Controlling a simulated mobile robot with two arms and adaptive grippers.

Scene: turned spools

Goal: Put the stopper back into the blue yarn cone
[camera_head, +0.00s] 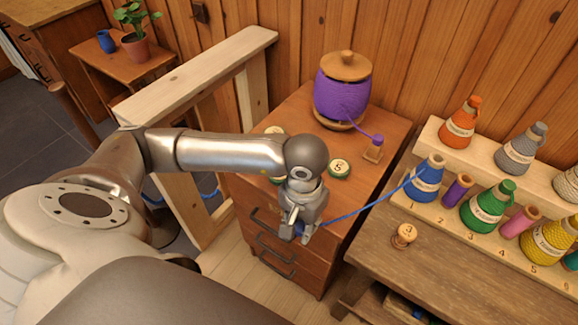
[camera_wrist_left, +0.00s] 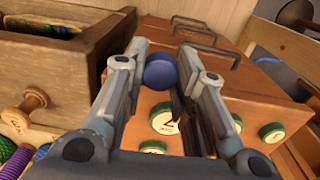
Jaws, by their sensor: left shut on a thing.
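The blue yarn cone (camera_head: 429,170) stands at the left end of the lower step of the wooden rack, above the number 1. A blue strand runs from it down left to my left gripper (camera_head: 303,236), which is over the front of the small drawer cabinet. In the left wrist view, a round blue stopper (camera_wrist_left: 161,71) shows between the fingers of my left gripper (camera_wrist_left: 165,85). The gripper is shut on it. In the head view the stopper is mostly hidden by the fingers. My right gripper is in neither view.
The rack (camera_head: 405,205) also carries orange, grey, green and yellow cones and small purple and pink spools. A wooden spool (camera_head: 404,235) stands on the bench before it. The cabinet top (camera_head: 300,112) holds a purple yarn jar (camera_head: 343,92) and labelled discs (camera_head: 339,168).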

